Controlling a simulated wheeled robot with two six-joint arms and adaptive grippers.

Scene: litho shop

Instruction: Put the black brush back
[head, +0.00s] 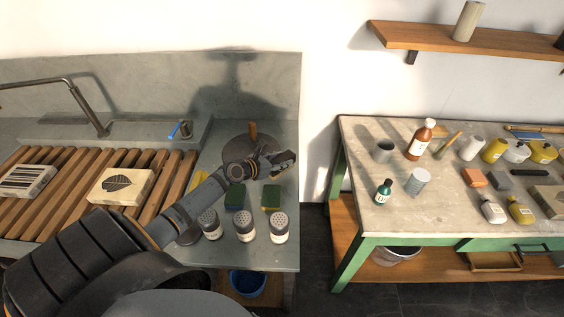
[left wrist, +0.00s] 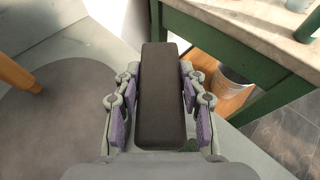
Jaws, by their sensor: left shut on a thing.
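My left gripper (head: 280,163) is shut on a dark block that looks like the black brush (head: 289,157). It holds it over the right part of the grey sink counter (head: 285,235), near the counter's right edge. In the left wrist view the brush (left wrist: 160,110) is long and black and sits lengthwise between the two fingers of the left gripper (left wrist: 159,78). Its underside is hidden. My right gripper is not in view.
A dark round disc (head: 233,143) with a wooden handle lies behind my gripper. Two sponges (head: 271,198) and three shakers (head: 245,226) stand in front. A gap separates the counter from the green table (head: 345,172), which holds bottles, tins and blocks.

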